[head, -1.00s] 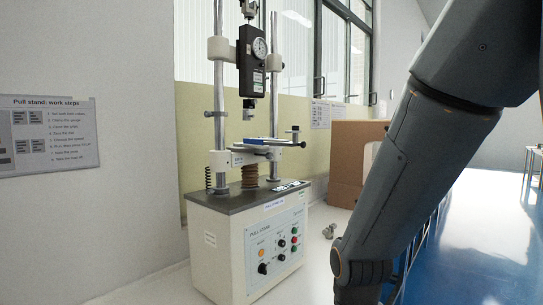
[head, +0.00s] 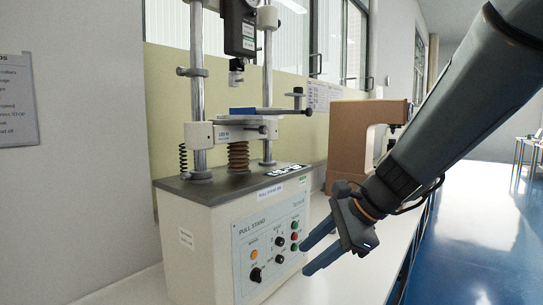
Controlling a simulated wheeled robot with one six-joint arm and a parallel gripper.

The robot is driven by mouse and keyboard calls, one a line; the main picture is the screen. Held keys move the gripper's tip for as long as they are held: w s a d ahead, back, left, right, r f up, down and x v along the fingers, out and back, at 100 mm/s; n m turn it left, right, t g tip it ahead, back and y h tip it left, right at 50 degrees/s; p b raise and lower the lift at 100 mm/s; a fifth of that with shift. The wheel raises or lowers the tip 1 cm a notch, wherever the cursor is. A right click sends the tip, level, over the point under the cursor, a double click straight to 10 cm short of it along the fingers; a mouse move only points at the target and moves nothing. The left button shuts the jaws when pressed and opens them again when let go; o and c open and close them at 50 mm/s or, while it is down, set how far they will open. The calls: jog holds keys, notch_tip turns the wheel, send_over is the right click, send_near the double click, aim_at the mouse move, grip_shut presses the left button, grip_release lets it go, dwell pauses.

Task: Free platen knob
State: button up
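The pull stand (head: 225,240) is a cream box with a dark top and two steel posts. Its platen (head: 240,122) sits between the posts above a brown bellows (head: 238,156). A rod sticks out from the platen's right side with a dark end (head: 308,112), and a small upright dark-topped knob (head: 298,91) stands beside it. I cannot tell which of these is the platen knob. My gripper (head: 306,258) has two blue fingers spread apart with nothing between them. It is below and right of the platen, at the right edge of the control panel in the picture.
The control panel (head: 272,240) carries several coloured buttons and black knobs. A black gauge (head: 240,28) hangs above the platen. A brown housing (head: 350,140) stands behind on the right.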

jog(key=w+a+r+m+t+y+b, duration=0.3)
jog(key=w+r+m, duration=0.35)
jog(key=r, duration=0.35)
jog(key=m+t+y+b, duration=0.2)
jog(key=m+t+y, duration=0.2)
jog(key=m, duration=0.1)
send_near(266, 130)
jog(key=x, duration=0.8)
jog(key=shift+n, duration=0.25)
grip_shut()
